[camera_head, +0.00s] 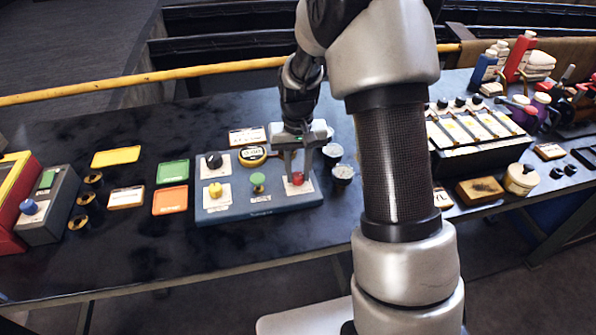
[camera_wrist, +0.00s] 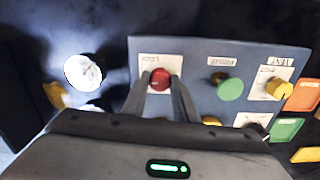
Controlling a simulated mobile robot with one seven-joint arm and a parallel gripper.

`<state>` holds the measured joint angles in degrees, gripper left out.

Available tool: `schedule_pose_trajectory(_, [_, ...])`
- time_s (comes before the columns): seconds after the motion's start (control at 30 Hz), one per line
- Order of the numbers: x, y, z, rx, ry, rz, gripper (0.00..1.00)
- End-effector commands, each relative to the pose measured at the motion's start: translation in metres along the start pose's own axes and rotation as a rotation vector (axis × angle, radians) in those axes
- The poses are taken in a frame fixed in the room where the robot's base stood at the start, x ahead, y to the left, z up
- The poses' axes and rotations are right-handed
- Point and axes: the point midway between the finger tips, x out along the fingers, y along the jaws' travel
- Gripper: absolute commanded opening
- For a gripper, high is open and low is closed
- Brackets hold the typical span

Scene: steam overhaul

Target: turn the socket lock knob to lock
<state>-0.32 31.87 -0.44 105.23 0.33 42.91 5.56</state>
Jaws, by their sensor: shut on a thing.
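The red knob (camera_head: 298,178), taken as the socket lock knob, sits on a white label plate at the right end of the blue-grey control panel (camera_head: 235,212). My gripper (camera_head: 297,171) reaches down over it, with one finger on each side. In the wrist view the red knob (camera_wrist: 159,79) shows between the fingertips of my gripper (camera_wrist: 160,85), shut on it. Its plate seems to read "LOCK", upside down in this view. The fingers hide the knob's sides, and I cannot tell its turn angle.
A green knob (camera_head: 258,182), a yellow knob (camera_head: 215,190) and a black knob (camera_head: 214,160) share the panel. Round gauges (camera_head: 342,173) stand just right of it. Coloured trays (camera_head: 173,172) lie to the left.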

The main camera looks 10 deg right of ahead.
Motion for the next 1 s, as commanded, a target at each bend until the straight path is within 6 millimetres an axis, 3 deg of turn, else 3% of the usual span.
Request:
schedule_pose_trajectory(0.7, [-0.0008,-0.0001,-0.0006,0.072,0.002,-0.001,0.04])
schedule_pose_trajectory(0.73, [-0.0008,0.0,-0.0006,0.072,0.002,-0.001,0.31])
schedule_pose_trajectory(0.8, [-0.0008,0.0,-0.0006,0.072,0.002,-0.001,0.43])
schedule_pose_trajectory(1.0, [-0.0004,0.0,-0.0003,0.07,0.001,0.0,0.45])
